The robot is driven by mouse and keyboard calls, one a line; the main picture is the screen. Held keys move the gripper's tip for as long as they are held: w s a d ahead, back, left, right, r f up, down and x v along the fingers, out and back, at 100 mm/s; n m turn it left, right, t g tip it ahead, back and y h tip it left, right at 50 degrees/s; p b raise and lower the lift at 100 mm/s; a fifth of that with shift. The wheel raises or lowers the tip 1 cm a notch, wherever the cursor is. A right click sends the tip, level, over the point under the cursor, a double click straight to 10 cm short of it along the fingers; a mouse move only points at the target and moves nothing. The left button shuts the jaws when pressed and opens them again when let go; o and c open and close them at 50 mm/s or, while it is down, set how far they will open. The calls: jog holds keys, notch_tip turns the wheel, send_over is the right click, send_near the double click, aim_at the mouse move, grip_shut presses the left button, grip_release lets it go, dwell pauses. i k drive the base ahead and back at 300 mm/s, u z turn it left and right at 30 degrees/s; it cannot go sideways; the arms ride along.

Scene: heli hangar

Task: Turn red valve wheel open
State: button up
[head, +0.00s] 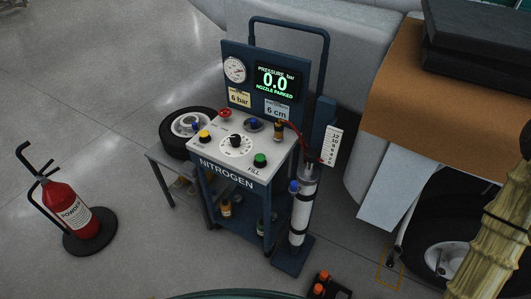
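A small red valve wheel (225,114) sits at the back left of the top panel of a blue nitrogen cart (228,172). It is too small in the head view to tell how far it is turned. The cart's display (277,82) reads pressure 0.0 bar and "nozzle parked". A round dial gauge (235,70) is left of the display. Cards reading 6 bar (240,98) and 6 cm (277,109) are below them. My gripper is not in view.
Yellow (204,136), black and green (260,160) knobs share the panel. A wheel (188,125) lies on a low table left of the cart. A red extinguisher (70,210) stands left; floor between is clear. An aircraft wheel (440,235) and a beige segmented part (492,240) are right.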

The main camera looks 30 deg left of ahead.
aim_at(222, 112)
jog(key=u, duration=1.2)
jog(key=i, duration=0.55)
jog(key=u, duration=0.45)
